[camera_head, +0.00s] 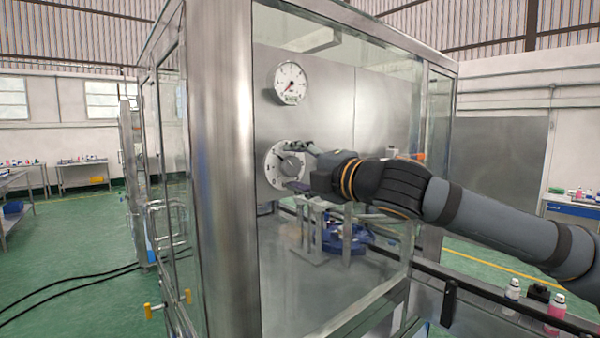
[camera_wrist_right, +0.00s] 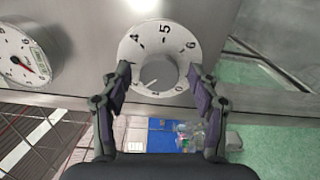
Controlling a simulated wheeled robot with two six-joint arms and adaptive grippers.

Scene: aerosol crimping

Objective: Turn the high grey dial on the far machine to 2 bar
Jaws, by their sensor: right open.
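The grey dial (camera_head: 290,165) has a white round numbered plate and sits on the machine's metal panel. In the right wrist view the dial's knob (camera_wrist_right: 160,73) is in the middle of the plate, with 4, 5 and 6 readable around it. My right gripper (camera_head: 298,167) is at the dial. Its two fingers, in the right wrist view (camera_wrist_right: 159,80), are spread apart on either side of the knob, with no clear contact. The pressure gauge (camera_head: 290,83) is above the dial, its red needle low on the scale; it also shows in the right wrist view (camera_wrist_right: 18,58). My left gripper is out of view.
A thick metal post (camera_head: 222,170) and glass panels of the machine's enclosure stand left of my right arm. A blue round fixture (camera_head: 345,238) is below the gripper. Bottles (camera_head: 555,312) stand at the lower right. Black cables lie on the green floor at the left.

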